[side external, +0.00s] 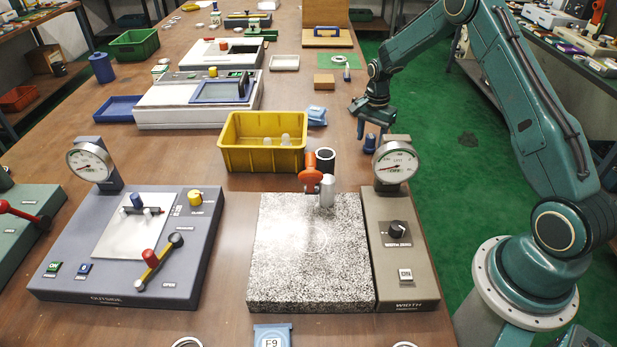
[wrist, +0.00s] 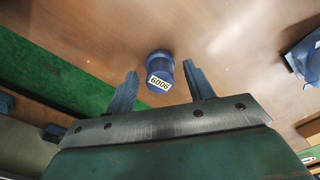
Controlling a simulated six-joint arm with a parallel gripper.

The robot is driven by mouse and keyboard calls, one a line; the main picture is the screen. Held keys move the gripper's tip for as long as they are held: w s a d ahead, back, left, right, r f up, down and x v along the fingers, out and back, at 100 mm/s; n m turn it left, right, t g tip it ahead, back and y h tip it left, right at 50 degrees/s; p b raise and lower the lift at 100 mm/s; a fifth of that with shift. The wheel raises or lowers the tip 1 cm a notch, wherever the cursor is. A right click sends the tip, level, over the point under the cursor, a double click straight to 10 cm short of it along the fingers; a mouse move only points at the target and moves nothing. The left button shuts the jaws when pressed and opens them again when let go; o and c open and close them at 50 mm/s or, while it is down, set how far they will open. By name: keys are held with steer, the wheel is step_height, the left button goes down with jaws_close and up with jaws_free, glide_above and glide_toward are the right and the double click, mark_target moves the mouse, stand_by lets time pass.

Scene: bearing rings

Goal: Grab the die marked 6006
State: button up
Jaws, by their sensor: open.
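The die marked 6006 (wrist: 159,66) is a small dark blue cylinder with a white label, standing on the brown table. It lies between my two fingers in the wrist view, with a gap on both sides. In the side view the die (side external: 370,142) is near the table's right edge, behind the right dial gauge. My gripper (side external: 372,130) is open and empty, pointing down just above or around the die. The fingers also show in the wrist view (wrist: 160,76). How far down they reach around it I cannot tell.
The dial gauge (side external: 396,161) of the brown-grey width unit stands close in front. A black ring (side external: 325,160), a yellow bin (side external: 262,150) and a blue piece (side external: 316,115) are to the left. The table's edge and green floor (side external: 450,150) are close on the right.

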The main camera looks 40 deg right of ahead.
mark_target(371, 136)
steer(key=shift+f, duration=0.25)
steer(key=shift+c, duration=0.2)
steer(key=c, duration=1.1)
steer(key=shift+r, duration=0.15)
step_height(371, 136, up, 20)
steer(key=shift+f, duration=0.1)
stand_by(0.5)
